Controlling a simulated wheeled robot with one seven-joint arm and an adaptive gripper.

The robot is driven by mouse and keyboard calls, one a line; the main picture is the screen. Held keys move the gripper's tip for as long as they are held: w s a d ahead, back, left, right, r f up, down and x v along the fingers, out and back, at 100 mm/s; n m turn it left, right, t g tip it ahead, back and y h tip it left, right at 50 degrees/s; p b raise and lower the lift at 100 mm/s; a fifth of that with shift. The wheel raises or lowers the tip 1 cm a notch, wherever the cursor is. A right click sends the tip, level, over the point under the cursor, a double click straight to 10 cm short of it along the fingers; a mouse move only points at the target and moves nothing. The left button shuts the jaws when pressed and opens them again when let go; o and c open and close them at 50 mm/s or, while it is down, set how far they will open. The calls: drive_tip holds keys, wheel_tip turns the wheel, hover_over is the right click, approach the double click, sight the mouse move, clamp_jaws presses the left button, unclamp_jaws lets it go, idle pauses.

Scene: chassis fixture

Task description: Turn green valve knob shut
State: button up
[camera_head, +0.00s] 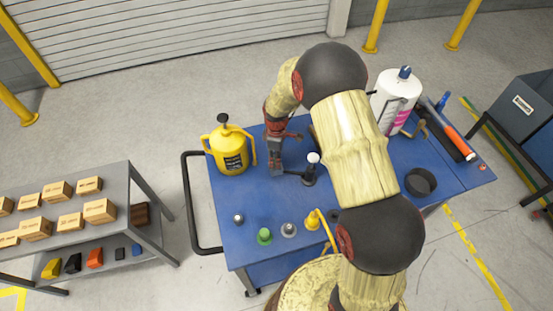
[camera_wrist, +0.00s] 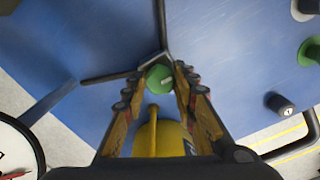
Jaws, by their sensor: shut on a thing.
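A green knob (camera_wrist: 158,78) with a small pale mark on it sits between my fingertips in the wrist view. My gripper (camera_wrist: 158,72) is shut on it, one finger on each side. In the head view my gripper (camera_head: 277,171) points down over the blue cart, and the knob it holds is hidden there. A second green knob (camera_head: 264,236) stands near the cart's front edge, apart from my gripper. It also shows at the right edge of the wrist view (camera_wrist: 309,50).
The blue cart (camera_head: 235,195) carries a yellow pump can (camera_head: 230,147) left of my gripper. A white-topped dark post (camera_head: 313,159) stands close on the right. Grey knobs (camera_head: 289,230) and a yellow piece (camera_head: 312,220) are near the front. A white bottle (camera_head: 397,100) stands at the back.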

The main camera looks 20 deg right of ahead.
drive_tip(key=shift+m, duration=0.4)
drive_tip(key=shift+c, duration=0.4)
drive_tip(key=m, duration=0.3)
drive_tip(key=shift+m+b, duration=0.4)
drive_tip(key=m, duration=0.4)
drive_tip(key=shift+m+b, duration=0.3)
drive_tip(key=m, duration=0.4)
drive_tip(key=shift+a, duration=0.1)
drive_tip(key=shift+m+b, duration=0.35)
drive_tip(key=shift+m, duration=1.65)
drive_tip(key=o, duration=1.2)
drive_tip(key=shift+c, duration=0.2)
